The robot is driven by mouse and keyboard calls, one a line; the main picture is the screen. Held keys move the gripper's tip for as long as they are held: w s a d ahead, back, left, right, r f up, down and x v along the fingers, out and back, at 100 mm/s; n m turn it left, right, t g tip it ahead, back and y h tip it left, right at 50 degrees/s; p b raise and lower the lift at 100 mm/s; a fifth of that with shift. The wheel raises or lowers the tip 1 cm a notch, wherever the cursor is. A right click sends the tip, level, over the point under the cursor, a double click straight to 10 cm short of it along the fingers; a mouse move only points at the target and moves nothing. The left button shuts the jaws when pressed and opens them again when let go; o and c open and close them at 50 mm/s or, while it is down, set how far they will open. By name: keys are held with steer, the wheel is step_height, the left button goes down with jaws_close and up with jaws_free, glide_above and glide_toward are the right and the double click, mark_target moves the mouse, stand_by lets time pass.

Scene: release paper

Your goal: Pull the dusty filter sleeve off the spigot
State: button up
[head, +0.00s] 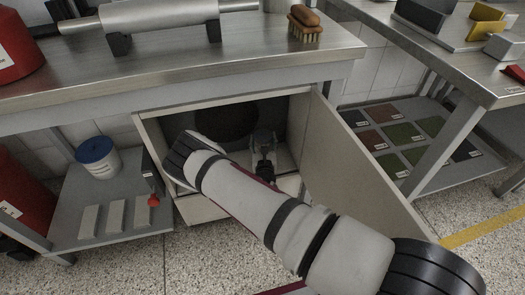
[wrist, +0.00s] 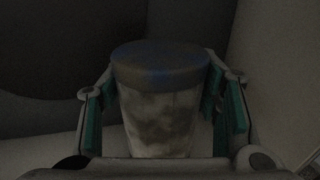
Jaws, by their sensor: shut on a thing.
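My gripper (head: 264,143) reaches into the open cabinet under the bench. In the wrist view my gripper (wrist: 161,90) has its teal-padded fingers on either side of a round, tapered piece, which I take to be the dusty filter sleeve (wrist: 160,118), and is shut on it. The sleeve has a pale, blotchy grey body and a darker blue-grey band and top. Its lower end is hidden behind the gripper's body. I cannot make out the spigot, or whether the sleeve is still around it. The sleeve is not distinct in the head view.
The cabinet's door (head: 362,170) stands open on the right. A large dark round shape (head: 226,121) is at the cabinet's back, left of my gripper. The bench top (head: 270,60) lies above. A blue-lidded tub (head: 98,157) stands on the left shelf.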

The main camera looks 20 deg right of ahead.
mark_target(263, 135)
steer(key=shift+r+p, duration=1.95)
steer(key=shift+r, duration=0.2)
